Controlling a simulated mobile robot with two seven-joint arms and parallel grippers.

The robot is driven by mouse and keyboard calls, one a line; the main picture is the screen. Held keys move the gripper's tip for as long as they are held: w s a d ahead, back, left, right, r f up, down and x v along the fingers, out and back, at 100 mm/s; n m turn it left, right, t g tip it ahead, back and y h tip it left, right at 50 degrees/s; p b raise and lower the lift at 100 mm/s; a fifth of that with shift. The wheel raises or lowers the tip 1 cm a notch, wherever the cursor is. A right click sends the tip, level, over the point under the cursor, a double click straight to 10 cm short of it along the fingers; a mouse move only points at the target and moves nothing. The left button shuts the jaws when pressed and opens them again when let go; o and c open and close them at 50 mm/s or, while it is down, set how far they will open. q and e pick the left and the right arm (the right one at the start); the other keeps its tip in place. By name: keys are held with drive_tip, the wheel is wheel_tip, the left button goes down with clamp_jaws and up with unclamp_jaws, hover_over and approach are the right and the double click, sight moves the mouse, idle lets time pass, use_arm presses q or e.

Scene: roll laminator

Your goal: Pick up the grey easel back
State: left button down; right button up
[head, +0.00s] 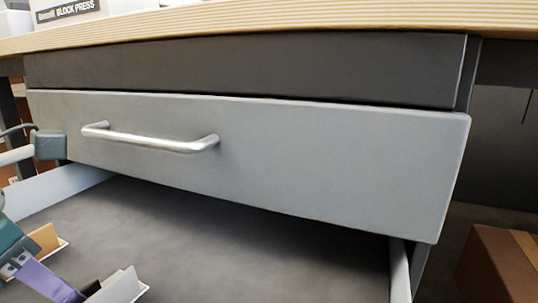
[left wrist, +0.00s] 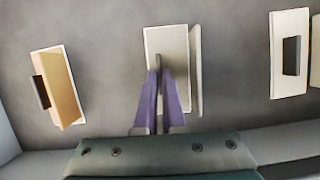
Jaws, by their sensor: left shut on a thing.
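The pale grey easel back (left wrist: 195,70) lies in the open drawer, in the middle of the left wrist view, with a raised flap along its right side. It also shows at the bottom of the head view (head: 122,287). My left gripper (left wrist: 160,75) has its purple fingers closed together over it, shut on a thin part between the fingertips. The fingers partly hide that part. In the head view my left gripper (head: 72,296) reaches in from the lower left. My right gripper is not in view.
A tan easel back (left wrist: 60,85) lies to the left and a cream one (left wrist: 288,50) to the right in the drawer (head: 230,245). A closed grey drawer with a metal handle (head: 150,141) is above. A cardboard box (head: 495,265) stands at right.

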use_arm(q)
wheel_tip(320, 180, up, 13)
drive_tip(key=p, duration=1)
